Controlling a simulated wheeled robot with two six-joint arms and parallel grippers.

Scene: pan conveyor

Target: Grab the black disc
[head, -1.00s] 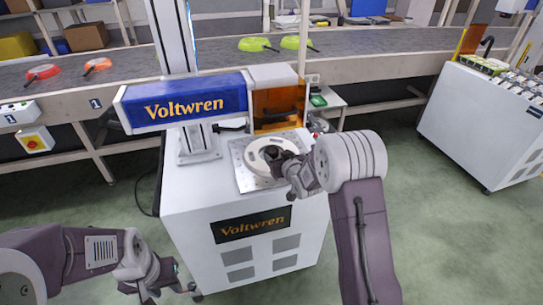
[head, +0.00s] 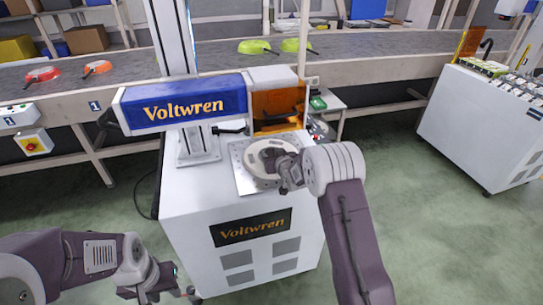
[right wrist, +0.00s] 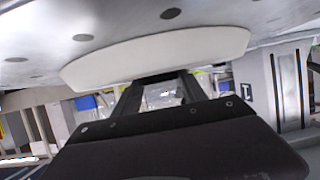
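No black disc can be made out clearly. A pale round piece with a raised rim (head: 258,151) lies on the metal plate (head: 244,182) of the Voltwren machine; its middle is partly hidden by my gripper. My right gripper (head: 282,166) is at its right side. In the right wrist view the pale piece (right wrist: 160,55) shows edge-on, and the two fingers (right wrist: 163,92) stand apart beside it; a dark strip shows between their tips, and I cannot tell what it is. My left gripper (head: 186,292) is low at the front left, away from the machine; its fingers are too small to read.
The Voltwren machine (head: 148,108) has a blue-and-white arm over its cabinet and an orange guard (head: 280,105) behind the plate. A conveyor (head: 370,50) behind carries orange pans (head: 42,74) and green pans (head: 254,47). A white cart (head: 470,125) stands right. Green floor between is clear.

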